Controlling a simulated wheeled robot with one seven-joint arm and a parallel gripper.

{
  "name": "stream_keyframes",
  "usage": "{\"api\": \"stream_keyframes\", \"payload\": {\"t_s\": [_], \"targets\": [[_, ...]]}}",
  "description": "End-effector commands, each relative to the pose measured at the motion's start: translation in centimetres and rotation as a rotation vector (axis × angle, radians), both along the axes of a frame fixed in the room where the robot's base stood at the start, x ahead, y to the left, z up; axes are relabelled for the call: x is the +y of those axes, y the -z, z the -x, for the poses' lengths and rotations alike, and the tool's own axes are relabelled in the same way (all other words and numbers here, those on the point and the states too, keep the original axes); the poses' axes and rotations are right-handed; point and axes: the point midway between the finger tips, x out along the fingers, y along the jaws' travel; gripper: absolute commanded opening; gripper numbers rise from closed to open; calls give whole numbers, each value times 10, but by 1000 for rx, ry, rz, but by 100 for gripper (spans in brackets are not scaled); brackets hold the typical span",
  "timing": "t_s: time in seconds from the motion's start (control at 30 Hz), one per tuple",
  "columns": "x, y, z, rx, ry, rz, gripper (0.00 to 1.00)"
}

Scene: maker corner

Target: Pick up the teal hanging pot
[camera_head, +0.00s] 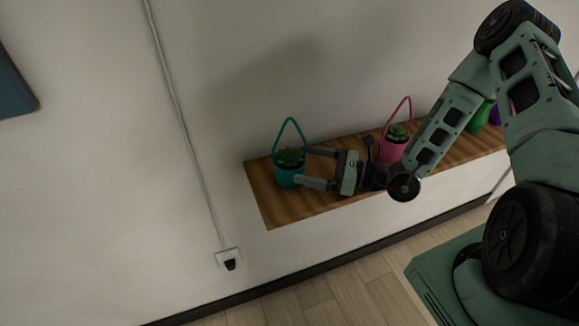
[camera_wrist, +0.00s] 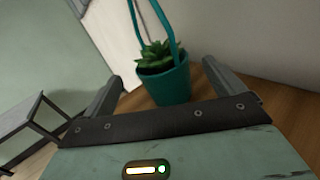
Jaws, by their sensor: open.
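The teal hanging pot (camera_head: 287,178) stands upright near the left end of the wooden shelf, with a green succulent in it and a tall teal loop handle above. In the wrist view the teal pot (camera_wrist: 170,86) sits between and just ahead of the two fingers. My gripper (camera_head: 308,168) comes from the right, with its fingers spread and its tips near the pot's two sides. In the wrist view my gripper (camera_wrist: 163,84) is open and empty. I cannot tell whether either fingertip touches the pot.
A pink hanging pot (camera_head: 393,148) stands on the wooden shelf (camera_head: 277,213) to the right, close behind my wrist. A green pot (camera_head: 480,117) and a purple one (camera_head: 495,115) stand farther right, partly hidden by my arm. The wall is close behind. A dark table (camera_wrist: 30,115) shows at left.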

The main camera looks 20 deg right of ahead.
Motion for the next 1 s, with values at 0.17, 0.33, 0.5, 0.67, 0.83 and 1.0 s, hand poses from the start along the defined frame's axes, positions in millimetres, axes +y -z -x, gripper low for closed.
{"api": "stream_keyframes", "payload": {"t_s": [0.17, 0.33, 0.5, 0.67, 0.83, 1.0], "targets": [[11, -2, -8, 1, -2, -2, 94], [31, -1, -23, 1, -3, -1, 94], [43, 1, -32, -1, -2, -1, 94], [43, 3, -34, -1, 0, 0, 94], [43, 3, -33, 0, 0, 0, 69], [43, 2, -34, -2, -1, -1, 35]]}}
